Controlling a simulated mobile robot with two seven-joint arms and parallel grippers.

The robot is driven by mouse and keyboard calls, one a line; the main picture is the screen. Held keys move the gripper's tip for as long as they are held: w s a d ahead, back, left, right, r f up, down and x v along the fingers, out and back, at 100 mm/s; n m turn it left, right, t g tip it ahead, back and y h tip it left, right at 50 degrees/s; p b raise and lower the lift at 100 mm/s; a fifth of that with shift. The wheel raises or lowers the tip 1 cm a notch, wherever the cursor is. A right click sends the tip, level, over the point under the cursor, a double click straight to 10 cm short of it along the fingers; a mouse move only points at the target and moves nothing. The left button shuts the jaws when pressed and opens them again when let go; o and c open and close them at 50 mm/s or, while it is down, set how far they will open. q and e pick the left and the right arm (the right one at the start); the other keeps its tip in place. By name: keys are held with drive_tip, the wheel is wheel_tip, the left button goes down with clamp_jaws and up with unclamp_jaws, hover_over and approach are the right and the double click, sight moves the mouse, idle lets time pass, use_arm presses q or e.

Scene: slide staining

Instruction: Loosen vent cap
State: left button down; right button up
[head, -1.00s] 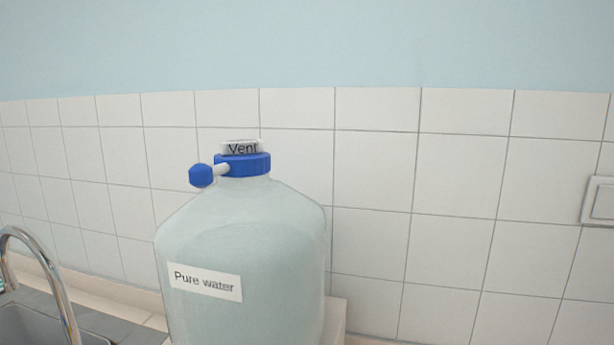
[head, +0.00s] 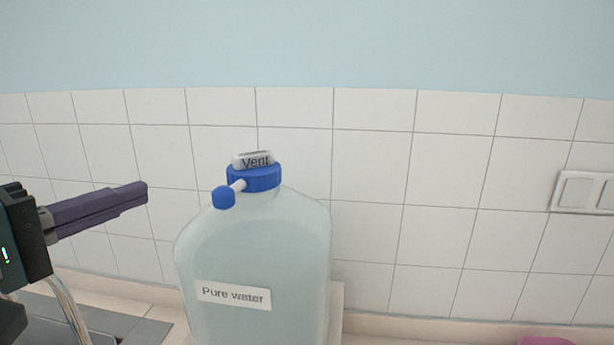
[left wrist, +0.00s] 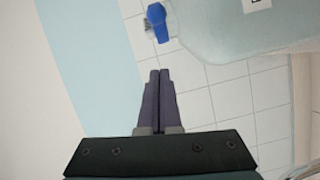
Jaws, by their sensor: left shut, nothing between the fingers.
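The white vent cap (head: 253,160), marked "Vent", sits on the blue collar (head: 255,178) at the top of a large clear carboy (head: 255,245) labelled "Pure water". A blue knob (head: 223,197) sticks out from the collar on a short white stem. My left gripper (head: 146,192) is to the left of the carboy's neck, pointing right, clear of the cap and knob. In the left wrist view its fingers (left wrist: 160,72) are shut together and empty, and blue fittings (left wrist: 157,22) of the carboy show beyond the fingertips. My right gripper is not in view.
The tiled wall (head: 420,170) stands behind the carboy, with a switch plate (head: 580,192) at the right. A grey sink area (head: 150,332) is at the lower left. A pink object (head: 545,341) shows at the bottom right edge. The space right of the carboy is clear.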

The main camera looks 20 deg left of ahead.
sight(234, 178)
use_arm(q)
drive_tip(key=w, duration=0.5)
drive_tip(key=w+d+p, duration=0.1)
drive_tip(key=w, duration=0.1)
drive_tip(key=shift+w, duration=0.35)
drive_tip(key=d+p, duration=0.2)
drive_tip(key=d, duration=0.1)
drive_tip(key=shift+w+d+f, duration=0.1)
drive_tip(key=shift+d+f, duration=0.05)
drive_tip(key=shift+f, duration=0.2)
drive_tip(key=shift+d+f+p, duration=0.2)
drive_tip(key=shift+d+p, duration=0.1)
drive_tip(key=shift+d+r+p, duration=0.1)
drive_tip(key=shift+p, duration=0.2)
drive_tip(key=shift+d+n+y+p, duration=0.2)
drive_tip(key=shift+n+y+p, duration=0.2)
drive_tip(key=shift+y, duration=0.1)
